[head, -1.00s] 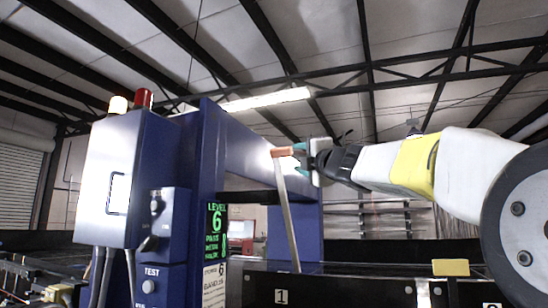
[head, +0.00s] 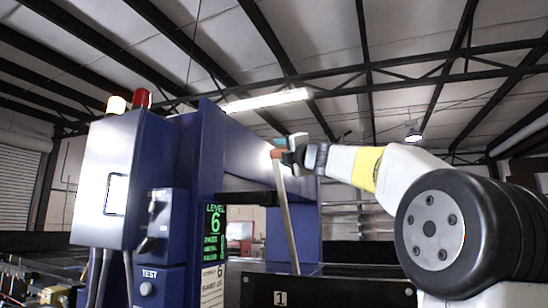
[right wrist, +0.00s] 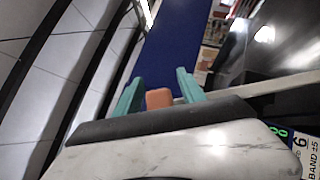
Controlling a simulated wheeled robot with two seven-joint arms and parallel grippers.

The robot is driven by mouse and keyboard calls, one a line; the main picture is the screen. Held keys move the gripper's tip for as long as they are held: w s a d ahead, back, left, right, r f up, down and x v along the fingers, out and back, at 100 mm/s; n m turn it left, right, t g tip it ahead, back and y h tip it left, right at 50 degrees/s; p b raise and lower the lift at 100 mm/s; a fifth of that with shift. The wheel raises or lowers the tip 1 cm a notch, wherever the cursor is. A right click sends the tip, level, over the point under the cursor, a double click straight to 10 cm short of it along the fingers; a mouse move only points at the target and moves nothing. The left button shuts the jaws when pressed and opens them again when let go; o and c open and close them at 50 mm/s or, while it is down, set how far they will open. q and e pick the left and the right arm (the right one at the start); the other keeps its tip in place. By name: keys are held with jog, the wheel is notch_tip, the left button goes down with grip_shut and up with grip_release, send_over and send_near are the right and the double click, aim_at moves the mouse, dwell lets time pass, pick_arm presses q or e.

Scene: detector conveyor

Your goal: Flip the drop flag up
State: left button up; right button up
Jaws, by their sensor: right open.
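The drop flag is a pale slanted bar (head: 288,222) with an orange end piece (head: 278,153), standing in front of the blue arch in the head view. Its top leans slightly left. My right gripper (head: 291,148) is at the top of the bar, close to the orange piece. In the right wrist view, the orange piece (right wrist: 159,98) shows between the two teal fingertips of my open right gripper (right wrist: 158,92), with a gap on the right side. Contact on the left side cannot be told. The left gripper is out of view.
A blue detector arch (head: 245,150) stands behind the bar. A grey control box (head: 108,180) with red and white lamps is at left, above a TEST panel (head: 160,285). A green display (head: 214,232) reads level 6. A black conveyor side labelled 1 (head: 280,298) runs below.

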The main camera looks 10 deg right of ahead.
grip_shut()
dwell(1.3)
